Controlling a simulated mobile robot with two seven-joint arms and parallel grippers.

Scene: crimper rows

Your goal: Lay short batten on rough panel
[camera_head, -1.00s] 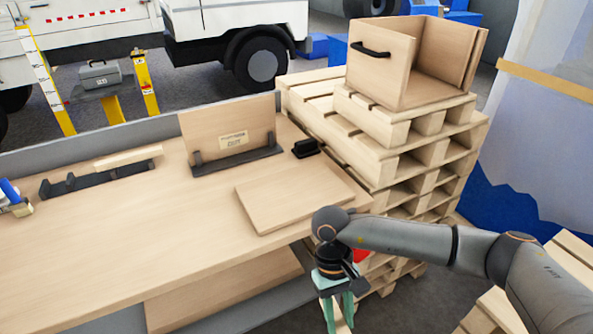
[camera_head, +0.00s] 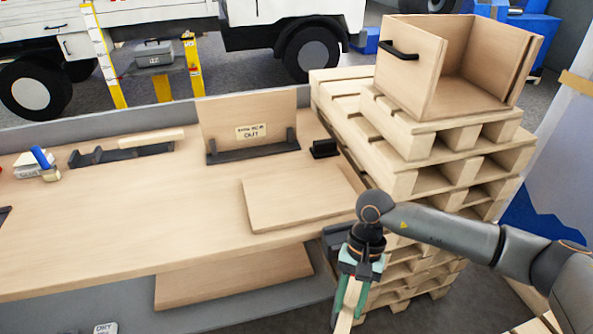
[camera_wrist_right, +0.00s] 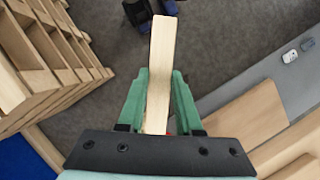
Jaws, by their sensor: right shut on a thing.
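My right gripper (camera_head: 345,308) hangs beyond the bench's front right edge. It is shut on a short pale wooden batten (camera_wrist_right: 160,50), which sticks out past the green fingers in the right wrist view. In the head view only a bit of the batten (camera_head: 344,322) shows at the bottom edge. A flat bare wooden panel (camera_head: 300,196) lies on the bench, left of and beyond the gripper; it looks like the rough panel. The batten is apart from it. My left gripper is not in view.
The bench top (camera_head: 130,225) is clear in the middle. Behind stand an upright labelled panel (camera_head: 248,112) in a dark holder, a dark rack (camera_head: 105,157) with a pale strip, and a small black block (camera_head: 325,149). Stacked pallets (camera_head: 430,165) with an open wooden box (camera_head: 415,75) stand right.

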